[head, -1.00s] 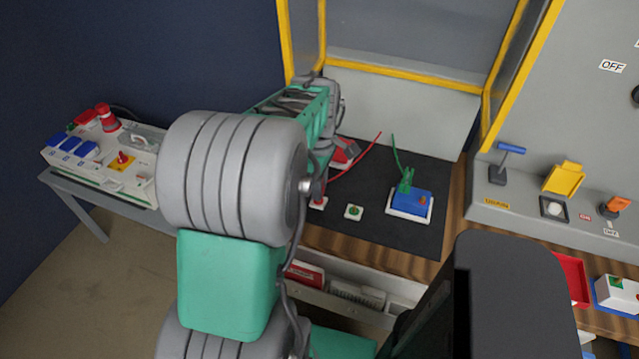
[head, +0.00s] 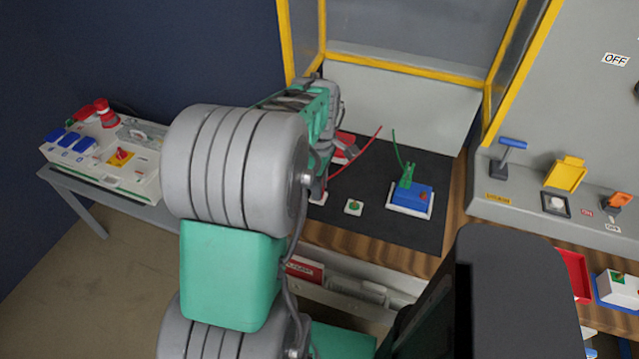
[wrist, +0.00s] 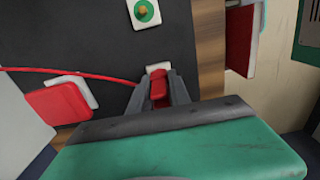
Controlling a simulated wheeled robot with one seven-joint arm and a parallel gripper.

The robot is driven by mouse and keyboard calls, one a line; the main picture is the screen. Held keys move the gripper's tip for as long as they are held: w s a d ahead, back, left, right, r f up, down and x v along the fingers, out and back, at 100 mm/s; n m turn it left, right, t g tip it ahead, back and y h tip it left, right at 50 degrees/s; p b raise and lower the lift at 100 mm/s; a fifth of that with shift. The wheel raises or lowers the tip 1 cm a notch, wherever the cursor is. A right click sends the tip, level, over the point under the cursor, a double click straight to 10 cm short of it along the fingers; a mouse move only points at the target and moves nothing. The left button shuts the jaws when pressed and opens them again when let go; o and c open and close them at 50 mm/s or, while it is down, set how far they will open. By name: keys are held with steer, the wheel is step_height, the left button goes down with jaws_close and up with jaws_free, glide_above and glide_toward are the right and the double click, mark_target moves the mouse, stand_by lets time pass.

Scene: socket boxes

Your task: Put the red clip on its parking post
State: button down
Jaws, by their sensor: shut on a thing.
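In the wrist view my gripper (wrist: 160,98) is shut on the red clip (wrist: 159,87). The red clip is over a small white pad (wrist: 156,68), which shows just past the fingertips. The clip and fingers cover whatever stands on that pad, so I cannot tell whether the clip touches a post. A red lead (wrist: 75,73) runs left from the clip. In the head view my arm hides the gripper and the clip; part of a white pad (head: 318,199) and the red lead (head: 357,156) show beside the arm.
A blue box (head: 413,197) carries a green clip (head: 407,175). A red box (wrist: 58,102) lies left in the wrist view. A yellow-framed guard (head: 400,73) stands behind.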

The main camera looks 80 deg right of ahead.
steer(key=c, duration=1.1)
jaws_free()
step_height(320, 180, up, 8)
steer(key=shift+f, duration=0.1)
